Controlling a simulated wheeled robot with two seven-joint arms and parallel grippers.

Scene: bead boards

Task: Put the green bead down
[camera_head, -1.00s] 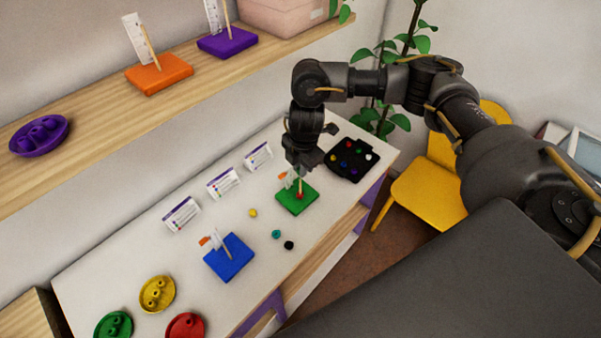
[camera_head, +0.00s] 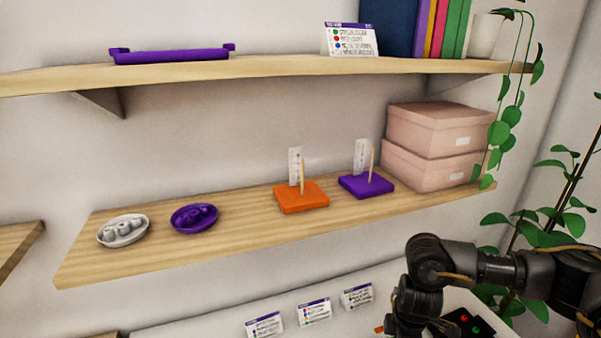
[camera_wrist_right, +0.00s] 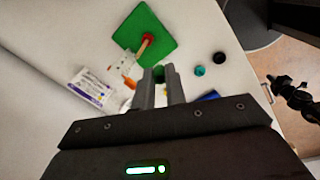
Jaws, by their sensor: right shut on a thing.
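In the right wrist view my right gripper (camera_wrist_right: 160,84) is shut on a small dark green bead (camera_wrist_right: 158,73), which shows between the fingertips. The fingers are beside the green board (camera_wrist_right: 146,32), which has a wooden peg (camera_wrist_right: 142,49) with a red bead (camera_wrist_right: 148,38) at its base. The held bead appears apart from the peg. In the head view my right wrist is at the lower right edge; its fingertips and the green board are out of frame. My left gripper is in neither current view.
A teal bead (camera_wrist_right: 199,71) and a black bead (camera_wrist_right: 219,58) lie on the white table. A card (camera_wrist_right: 90,88) stands nearby. The shelf (camera_head: 240,222) holds orange (camera_head: 301,197) and purple (camera_head: 366,186) boards.

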